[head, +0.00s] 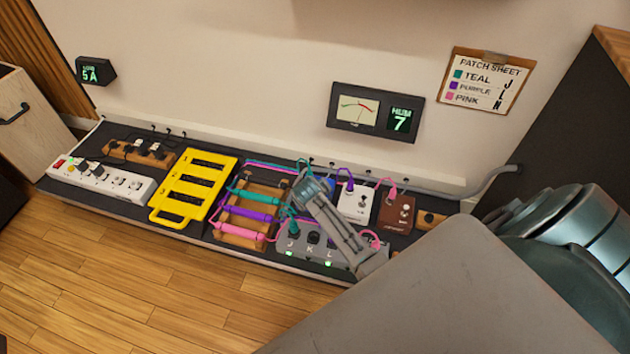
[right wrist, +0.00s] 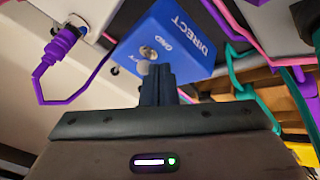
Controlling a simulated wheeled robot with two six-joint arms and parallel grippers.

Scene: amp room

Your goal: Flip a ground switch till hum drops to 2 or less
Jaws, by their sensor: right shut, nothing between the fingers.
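The hum display (head: 402,121) on the wall reads 7, beside a needle meter (head: 356,108). A blue box (right wrist: 180,28) marked DIRECT and GND carries a small metal toggle switch (right wrist: 147,52), seen in the right wrist view. In the head view my right arm mostly hides this box. My right gripper (right wrist: 157,72) is shut and empty, its fingertips right at the toggle's rounded end; I cannot tell whether they touch. A white box (head: 355,203) and a brown box (head: 397,212) stand to the right of the blue one. My left gripper is not in view.
A grey J-K-L switch box (head: 290,248), cables in a wooden rack (head: 262,190), a yellow numbered frame (head: 203,160) and a white power strip (head: 130,184) crowd the low board. Purple, pink and teal cables run close around the blue box. A patch sheet (head: 485,82) hangs above.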

